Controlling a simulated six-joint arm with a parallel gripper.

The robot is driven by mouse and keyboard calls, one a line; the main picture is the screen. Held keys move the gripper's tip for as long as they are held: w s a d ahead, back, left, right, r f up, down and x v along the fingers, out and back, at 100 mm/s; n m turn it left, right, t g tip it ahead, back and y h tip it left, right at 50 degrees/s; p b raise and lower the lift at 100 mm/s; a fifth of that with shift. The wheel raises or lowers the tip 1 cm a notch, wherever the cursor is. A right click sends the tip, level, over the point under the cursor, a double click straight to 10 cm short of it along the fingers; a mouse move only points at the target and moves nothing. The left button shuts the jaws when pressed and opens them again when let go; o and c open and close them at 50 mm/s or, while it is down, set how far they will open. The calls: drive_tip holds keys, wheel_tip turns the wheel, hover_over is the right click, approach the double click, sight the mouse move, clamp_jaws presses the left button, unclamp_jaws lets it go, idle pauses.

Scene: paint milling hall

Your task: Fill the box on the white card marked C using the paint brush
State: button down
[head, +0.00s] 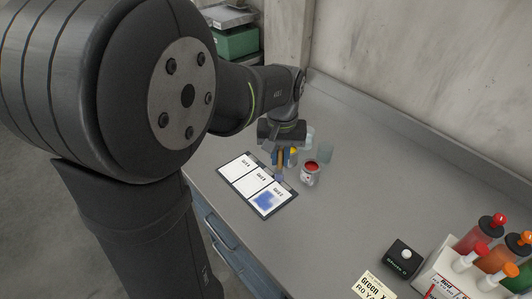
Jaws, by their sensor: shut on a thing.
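A dark board (244,204) on the bench holds three white cards in a row. The left card (236,169) and middle card (253,183) look blank apart from small lettering. The right card (279,195), apparently the one marked C, has a blue paint patch (266,200) over part of its face, with white around it. My gripper (284,153) is above the board's back right edge, shut on the paint brush (281,168), which points down near the right card. Whether its tip touches anything is too small to tell.
A small pot of red paint (310,174) stands just right of the brush. A clear glass (325,150) is behind it. At the front right are a black button box (404,258), a printed label (375,288) and a rack of capped bottles (460,270). The bench between is clear.

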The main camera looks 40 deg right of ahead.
sight(279, 174)
drive_tip(key=shift+f, duration=3.45)
drive_tip(key=shift+a+f, duration=0.5)
drive_tip(key=shift+a, duration=1.2)
drive_tip(key=shift+d, duration=1.6)
drive_tip(key=shift+a, duration=1.7)
wheel_tip(279, 174, up, 8)
drive_tip(key=shift+w, duration=0.1)
